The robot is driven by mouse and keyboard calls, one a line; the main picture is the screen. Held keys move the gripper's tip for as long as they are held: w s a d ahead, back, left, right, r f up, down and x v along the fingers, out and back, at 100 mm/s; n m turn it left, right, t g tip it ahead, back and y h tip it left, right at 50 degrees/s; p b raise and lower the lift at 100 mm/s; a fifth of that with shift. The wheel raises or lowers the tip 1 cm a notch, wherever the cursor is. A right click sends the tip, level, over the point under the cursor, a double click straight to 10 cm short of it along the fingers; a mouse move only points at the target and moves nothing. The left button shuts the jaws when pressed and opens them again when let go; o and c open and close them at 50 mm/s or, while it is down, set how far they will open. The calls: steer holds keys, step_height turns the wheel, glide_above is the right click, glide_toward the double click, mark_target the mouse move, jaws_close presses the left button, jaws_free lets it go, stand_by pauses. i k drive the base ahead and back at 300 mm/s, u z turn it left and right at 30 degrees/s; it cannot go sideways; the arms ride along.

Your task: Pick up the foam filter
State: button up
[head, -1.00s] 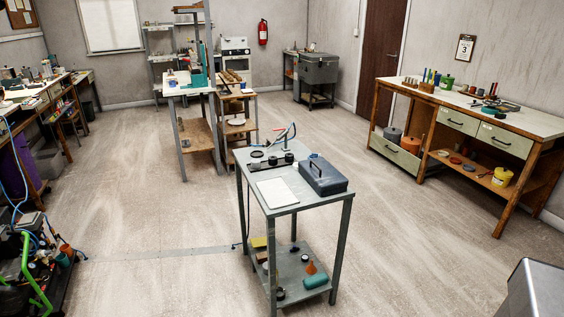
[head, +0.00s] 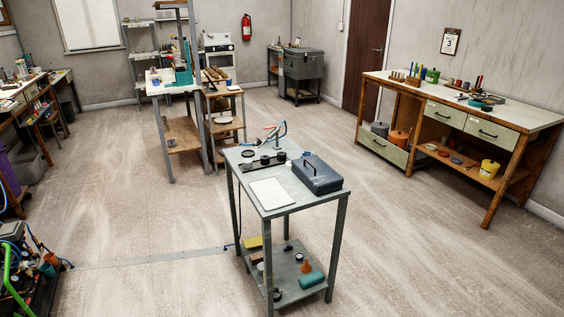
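I cannot make out the foam filter for certain. A small flat yellow piece (head: 253,242) lies at the back left of the lower shelf of the grey metal table (head: 240,198) in the middle of the room. It is too small to tell whether it is foam. My gripper is not in view.
The table top holds a blue-grey toolbox (head: 320,176), a white pad (head: 272,193) and dark round parts. Its lower shelf also holds a teal cylinder (head: 311,280). A workbench (head: 490,116) stands at right, a compressor (head: 28,268) at lower left. Floor around the table is open.

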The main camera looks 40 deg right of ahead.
mark_target(248, 163)
steer(key=z, duration=0.8)
steer(key=k, duration=1)
steer(key=i, duration=0.85)
